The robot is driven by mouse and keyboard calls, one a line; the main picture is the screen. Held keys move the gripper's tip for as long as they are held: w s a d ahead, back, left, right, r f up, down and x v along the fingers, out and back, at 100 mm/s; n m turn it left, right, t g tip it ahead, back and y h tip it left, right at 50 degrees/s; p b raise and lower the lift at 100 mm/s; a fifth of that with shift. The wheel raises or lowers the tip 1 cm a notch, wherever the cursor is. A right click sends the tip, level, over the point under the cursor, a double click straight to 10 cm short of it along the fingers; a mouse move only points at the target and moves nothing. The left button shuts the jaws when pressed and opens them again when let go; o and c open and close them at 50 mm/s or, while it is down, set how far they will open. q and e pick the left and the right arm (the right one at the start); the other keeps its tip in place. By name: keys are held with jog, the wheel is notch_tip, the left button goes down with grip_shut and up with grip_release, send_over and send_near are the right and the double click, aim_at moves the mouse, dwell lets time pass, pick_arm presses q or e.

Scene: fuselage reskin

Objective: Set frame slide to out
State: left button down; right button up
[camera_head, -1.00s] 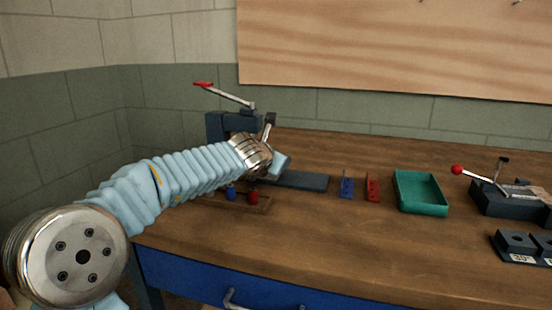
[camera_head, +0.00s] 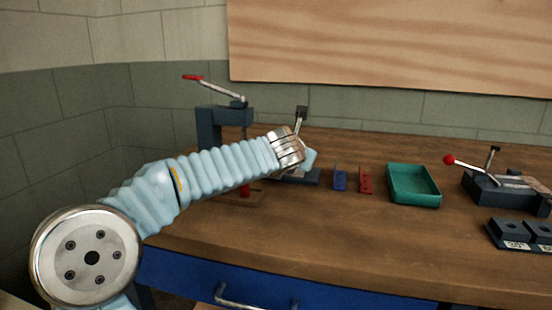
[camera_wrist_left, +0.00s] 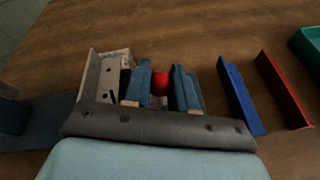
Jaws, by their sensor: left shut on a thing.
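In the wrist view my left gripper (camera_wrist_left: 160,88) has its two dark blue fingers on either side of a red knob (camera_wrist_left: 160,82), and it is shut on it. A pale metal-edged part (camera_wrist_left: 104,78) stands just left of the fingers. In the head view my left arm reaches over the bench, with its wrist (camera_head: 288,148) above a dark flat rail (camera_head: 306,178) in front of the dark press-like fixture (camera_head: 210,130). My wrist and forearm hide the fingers and knob there. My right gripper is not in view.
A blue block (camera_head: 340,179) and a red block (camera_head: 365,180) stand right of the rail, with a green tray (camera_head: 414,197) beyond them. A lever fixture (camera_head: 490,190) is at the far right. The front bench top is clear.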

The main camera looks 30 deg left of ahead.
pick_arm(q)
jog(key=shift+w+d, duration=0.2)
jog(key=shift+d, duration=0.7)
jog(key=shift+w+d, duration=0.15)
jog(key=shift+d, duration=0.75)
jog(key=c, duration=0.9)
grip_release()
jog(key=shift+d, duration=0.1)
jog(key=shift+c, duration=0.2)
jog(key=shift+s+r, duration=0.15)
jog(key=shift+s, duration=0.15)
jog(key=v, duration=1.3)
